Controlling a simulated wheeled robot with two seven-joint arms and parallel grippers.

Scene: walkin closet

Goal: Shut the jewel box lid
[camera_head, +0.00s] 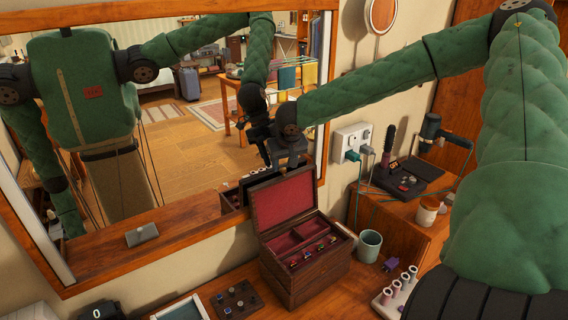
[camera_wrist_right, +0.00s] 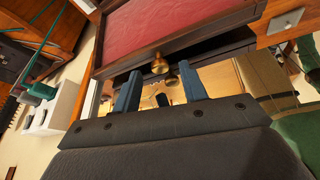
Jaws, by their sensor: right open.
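The jewel box (camera_head: 303,277) is dark wood and stands open on the dresser, below the mirror. Its lid (camera_head: 283,200) is raised near upright, with red lining facing out; red compartments and several small jewels show inside. My right gripper (camera_head: 280,161) is at the lid's top edge, on the mirror side. In the right wrist view the red-lined lid (camera_wrist_right: 175,25) fills the top. The open fingers of the right gripper (camera_wrist_right: 159,72) have a brass knob (camera_wrist_right: 160,64) between their tips; contact cannot be told. My left gripper is out of view, apart from mirror reflections.
The mirror (camera_head: 180,120) stands close behind the box and reflects my body. A grey-green cup (camera_head: 369,246) is right of the box. A dark tray with knobs (camera_head: 236,301) lies left. A ring holder (camera_head: 396,293) is at the front right. A wall outlet (camera_head: 351,140) has plugged-in cords.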

